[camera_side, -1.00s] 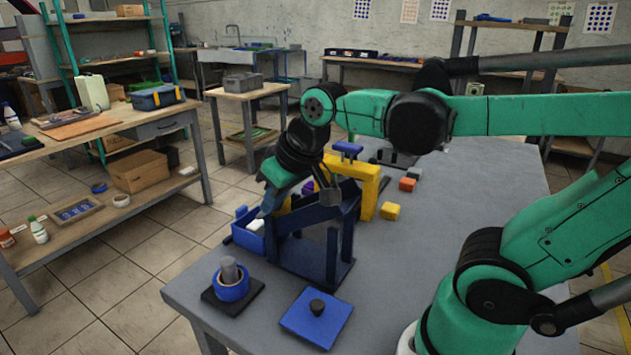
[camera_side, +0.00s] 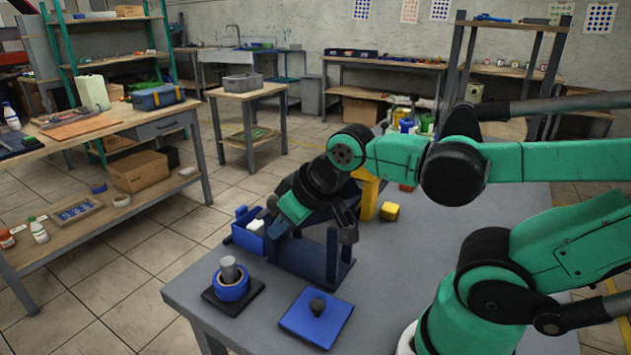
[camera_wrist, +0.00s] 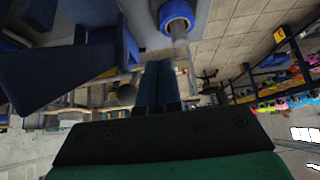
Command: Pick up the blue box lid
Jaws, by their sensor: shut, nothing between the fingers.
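In the wrist view, my two fingers (camera_wrist: 160,85) are together with nothing held. I cannot make out the lid for certain in the wrist view. An open blue box (camera_side: 247,239) with something white in it stands left of the stand.
A blue ring (camera_side: 231,289) around a grey cylinder sits on a black plate left of the lid. A yellow block (camera_side: 390,211) lies behind.

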